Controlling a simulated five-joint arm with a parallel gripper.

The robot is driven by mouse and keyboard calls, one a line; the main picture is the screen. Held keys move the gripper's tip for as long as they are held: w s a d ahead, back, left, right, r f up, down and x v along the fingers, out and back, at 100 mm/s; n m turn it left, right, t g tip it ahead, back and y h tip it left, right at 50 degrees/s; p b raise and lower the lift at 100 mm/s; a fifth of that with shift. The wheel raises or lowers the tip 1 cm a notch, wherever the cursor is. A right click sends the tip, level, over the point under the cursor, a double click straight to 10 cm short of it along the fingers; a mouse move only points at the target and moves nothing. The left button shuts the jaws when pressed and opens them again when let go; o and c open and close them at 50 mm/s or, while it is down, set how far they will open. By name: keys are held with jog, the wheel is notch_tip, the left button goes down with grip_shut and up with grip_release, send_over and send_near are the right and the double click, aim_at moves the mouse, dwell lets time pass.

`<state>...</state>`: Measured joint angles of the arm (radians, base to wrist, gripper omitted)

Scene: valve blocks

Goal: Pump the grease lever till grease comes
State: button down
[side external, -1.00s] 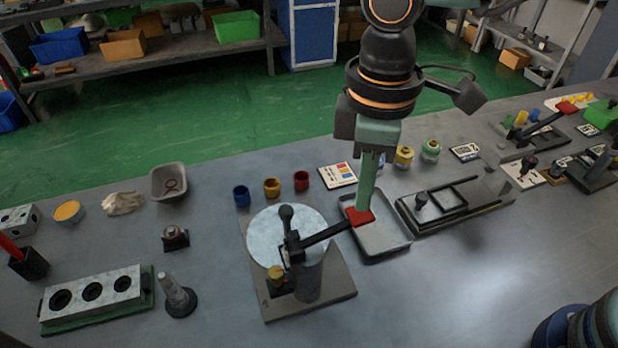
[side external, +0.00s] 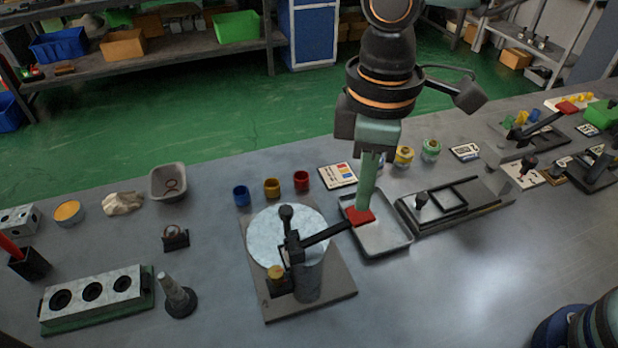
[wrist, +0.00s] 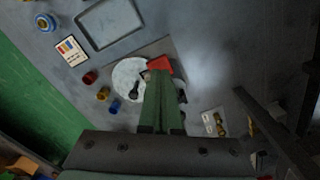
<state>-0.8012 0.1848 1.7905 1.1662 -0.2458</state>
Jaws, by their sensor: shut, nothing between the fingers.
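The grease pump stands on a grey base plate (side external: 335,285) in the side view, with a pale round top (side external: 265,225) and a dark post. Its black lever (side external: 325,235) runs out to the right and ends in a red pad (side external: 360,216). My gripper (side external: 363,205) is shut and empty, its green fingers pointing down with their tips at the pad, apparently touching it. In the wrist view the shut fingers (wrist: 158,78) reach to the red pad (wrist: 160,64), beside the pale disc (wrist: 127,75). A small yellow-topped fitting (side external: 275,272) sits at the pump's front. I cannot make out any grease.
A shallow grey tray (side external: 388,238) lies under and right of the pad. Blue, yellow and red cups (side external: 272,188) stand behind the pump. A valve block (side external: 97,294) and a cone-shaped piece (side external: 177,296) are to the left.

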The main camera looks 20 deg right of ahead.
aim_at(360, 213)
jog(key=shift+f, duration=2.3)
jog(key=shift+r, duration=2.3)
